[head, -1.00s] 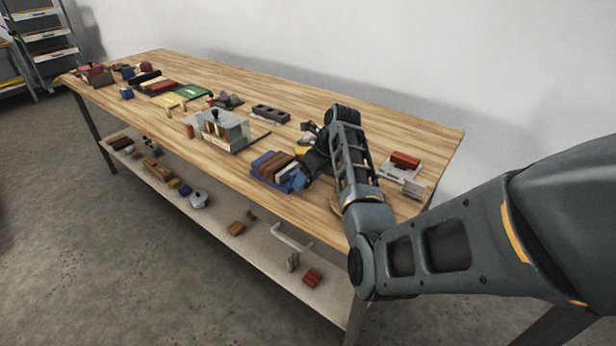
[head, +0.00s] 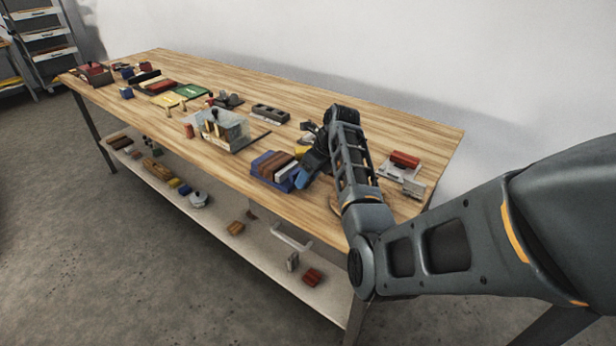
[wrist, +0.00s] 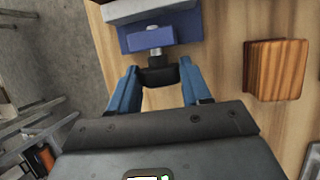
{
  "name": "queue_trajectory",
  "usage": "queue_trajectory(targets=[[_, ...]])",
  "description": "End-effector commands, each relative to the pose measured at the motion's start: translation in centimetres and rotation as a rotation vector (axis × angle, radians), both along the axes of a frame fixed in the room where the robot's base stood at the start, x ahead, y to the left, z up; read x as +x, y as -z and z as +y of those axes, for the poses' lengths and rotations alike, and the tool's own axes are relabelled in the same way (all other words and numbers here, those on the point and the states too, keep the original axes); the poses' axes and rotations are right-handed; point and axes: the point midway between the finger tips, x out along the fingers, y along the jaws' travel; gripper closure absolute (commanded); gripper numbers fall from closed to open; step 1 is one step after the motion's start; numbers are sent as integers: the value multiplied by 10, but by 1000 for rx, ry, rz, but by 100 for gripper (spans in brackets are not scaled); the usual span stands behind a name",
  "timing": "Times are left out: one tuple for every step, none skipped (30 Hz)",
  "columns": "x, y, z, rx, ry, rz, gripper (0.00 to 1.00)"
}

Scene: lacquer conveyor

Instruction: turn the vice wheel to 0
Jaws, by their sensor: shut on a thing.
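The vice (head: 278,170) is a blue unit near the front edge of the bench, with brown blocks and a pale jaw on it. In the wrist view its blue base (wrist: 128,38) and pale jaw (wrist: 150,9) show at the top. A grey spindle (wrist: 152,40) leads to the dark vice wheel (wrist: 157,77). My gripper (wrist: 158,73) has its blue fingers on either side of the wheel and is shut on it. My gripper (head: 304,178) hides the wheel in the head view. No number on the wheel can be read.
A wooden block (wrist: 275,70) lies to the right of my gripper in the wrist view. A clear box (head: 228,134) stands left of the vice. A pale fixture with a red block (head: 404,160) is to the right. The bench's front edge is close.

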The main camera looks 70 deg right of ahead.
Motion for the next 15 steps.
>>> queue_trajectory(targets=[[1, 0, 0, -11, -1, 2, 83], [1, 0, 1, -21, -1, 4, 83], [1, 0, 1, -34, -1, 8, 83], [1, 0, 2, -45, -1, 11, 83], [1, 0, 2, -58, -1, 14, 83], [1, 0, 2, -81, -1, 19, 83], [1, 0, 3, -98, -3, 22, 83], [1, 0, 4, -117, -2, 28, 83], [1, 0, 4, -144, -2, 33, 83], [1, 0, 5, -165, -3, 40, 83], [2, 0, 5, -189, -3, 45, 83], [2, 0, 5, -220, -4, 52, 83], [2, 0, 6, -244, -4, 58, 83], [2, 0, 6, -268, -4, 64, 83], [2, 0, 7, -301, -4, 72, 83]])
